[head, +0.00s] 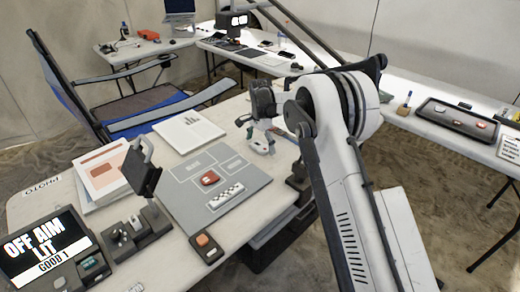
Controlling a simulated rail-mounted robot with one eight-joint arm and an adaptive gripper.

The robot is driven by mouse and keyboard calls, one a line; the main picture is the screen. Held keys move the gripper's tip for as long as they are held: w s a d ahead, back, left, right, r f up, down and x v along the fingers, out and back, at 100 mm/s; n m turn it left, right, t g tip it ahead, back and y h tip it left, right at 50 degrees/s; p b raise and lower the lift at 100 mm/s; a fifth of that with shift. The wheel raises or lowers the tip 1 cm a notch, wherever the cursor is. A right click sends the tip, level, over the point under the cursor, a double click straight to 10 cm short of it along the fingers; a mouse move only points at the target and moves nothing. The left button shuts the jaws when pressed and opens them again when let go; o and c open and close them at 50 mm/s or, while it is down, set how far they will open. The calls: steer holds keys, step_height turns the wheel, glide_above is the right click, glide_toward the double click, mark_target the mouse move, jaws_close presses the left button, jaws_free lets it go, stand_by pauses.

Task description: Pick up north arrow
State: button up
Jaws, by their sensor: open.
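My gripper (257,136) is open above the right back corner of the grey photo board (180,214), its fingers pointing down and partly hidden by its own body. I see no grasped thing in it. I cannot make out a north arrow for certain. On the board lie a red piece (209,178), near the middle, and a black-and-white checkered scale bar (225,196) in front of it. Pale outlined areas are marked on the board. The gripper is behind and to the right of both pieces, apart from them.
A blue chair (150,105) stands beyond. A dark tray (458,119) is on the right table.

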steer(key=shift+f, duration=0.1)
steer(key=shift+c, duration=0.3)
steer(key=c, duration=1.2)
